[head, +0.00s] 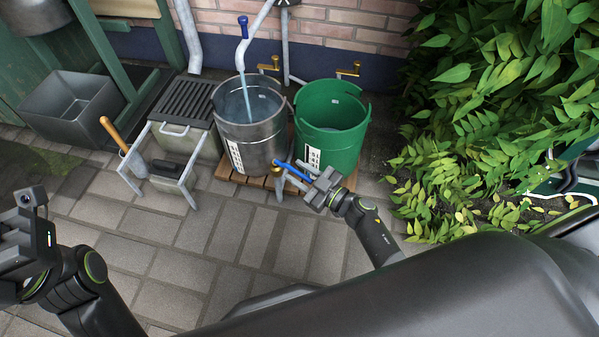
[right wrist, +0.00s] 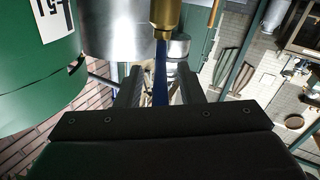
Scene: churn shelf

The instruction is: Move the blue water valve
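A blue lever (head: 293,171) sits low at the front of the buckets, at my right gripper (head: 313,186). In the right wrist view the blue lever (right wrist: 161,78) hangs below a brass fitting (right wrist: 165,14) and lies between my two fingers, with gaps beside it. The right gripper (right wrist: 159,90) looks open around it. Another blue valve handle (head: 243,22) is on the pipe at the top, and water runs from that pipe into a metal bucket (head: 252,140). My left gripper (head: 22,245) is at the left edge; its fingers are not clear.
A green bucket (head: 340,148) stands right of the metal one on a wooden pallet (head: 229,175). Two brass taps (head: 268,65) are on the wall. A grey grated box (head: 190,105) and a frame with a wooden-handled tool (head: 112,133) stand left. Leaves fill the right. Paving in front is clear.

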